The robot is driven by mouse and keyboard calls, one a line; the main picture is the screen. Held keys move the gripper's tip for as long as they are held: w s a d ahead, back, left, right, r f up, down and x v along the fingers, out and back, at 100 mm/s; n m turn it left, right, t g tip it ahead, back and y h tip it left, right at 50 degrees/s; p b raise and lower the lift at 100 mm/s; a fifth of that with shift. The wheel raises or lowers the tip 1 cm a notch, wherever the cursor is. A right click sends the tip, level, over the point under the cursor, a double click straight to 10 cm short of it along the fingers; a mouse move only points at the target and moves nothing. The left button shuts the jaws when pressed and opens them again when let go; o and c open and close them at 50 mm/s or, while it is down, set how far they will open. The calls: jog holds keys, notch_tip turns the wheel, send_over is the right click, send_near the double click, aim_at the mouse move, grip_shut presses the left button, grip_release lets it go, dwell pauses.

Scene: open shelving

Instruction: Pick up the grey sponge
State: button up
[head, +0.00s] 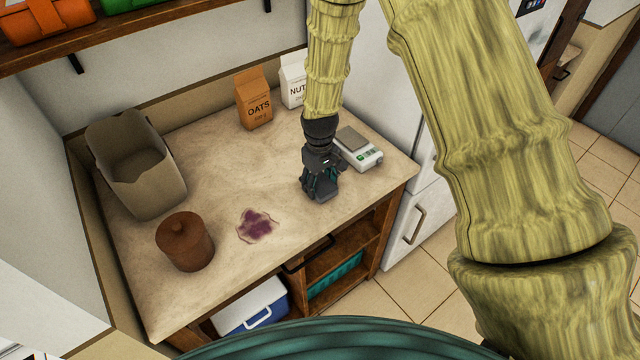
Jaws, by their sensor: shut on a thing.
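My gripper (318,188) points down over the right part of the countertop, in front of the kitchen scale. Its fingers are shut on the grey sponge (324,194), a small dark grey block low between the fingertips. The fingers hide much of the sponge. I cannot tell whether the sponge touches the counter or is slightly above it.
The counter (205,150) holds a purple stain (257,225), a brown lidded canister (184,242), a beige bin (137,165), an oats box (254,98), a nut carton (292,80) and a scale (358,148) close behind my gripper. The counter's middle is clear.

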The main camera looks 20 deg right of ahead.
aim_at(320, 184)
jog(key=shift+r+b, duration=0.9)
jog(key=shift+r, duration=0.65)
jog(key=s+d+r+b, duration=0.1)
jog(key=s+b, duration=0.3)
jog(key=s, duration=1.2)
jog(key=shift+r, duration=0.35)
jog(key=shift+d, duration=0.1)
